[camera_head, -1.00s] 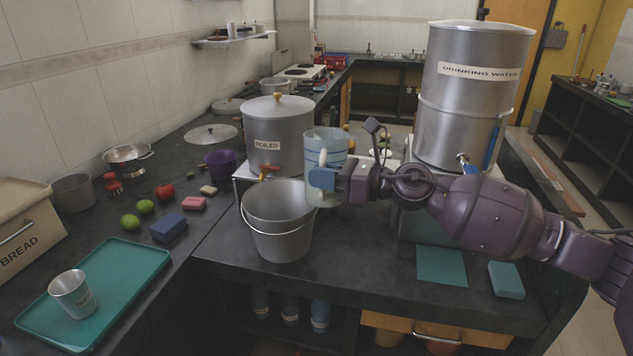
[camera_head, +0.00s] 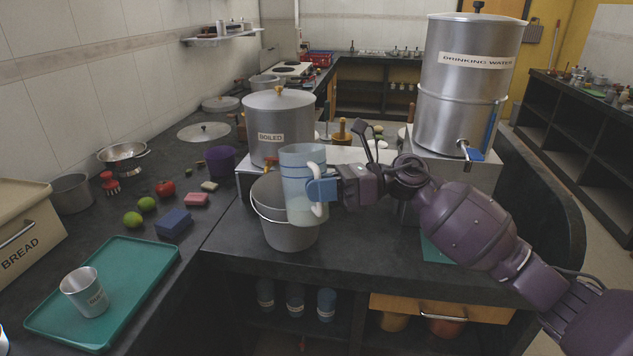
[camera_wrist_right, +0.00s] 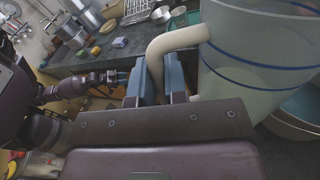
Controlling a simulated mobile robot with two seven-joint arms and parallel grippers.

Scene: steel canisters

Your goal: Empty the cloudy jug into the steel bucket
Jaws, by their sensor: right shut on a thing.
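The cloudy jug (camera_head: 301,172) is pale and translucent with blue bands. It is about upright, in front of and above the right part of the steel bucket (camera_head: 283,236), hiding much of its mouth. My right gripper (camera_head: 321,189) is shut on the jug's white handle, on the jug's right side. In the right wrist view the handle (camera_wrist_right: 172,42) passes between the blue fingers, beside the jug (camera_wrist_right: 240,60). A round rim, seemingly the bucket's (camera_wrist_right: 303,108), shows below the jug. My left gripper (camera_wrist_right: 116,77) shows small there; its opening is unclear.
The BOILED pot (camera_head: 278,130) stands on a stand behind the bucket. The DRINKING WATER urn (camera_head: 462,110) stands right, behind my right arm. A teal tray (camera_head: 135,275) with a steel cup (camera_head: 84,292) lies left.

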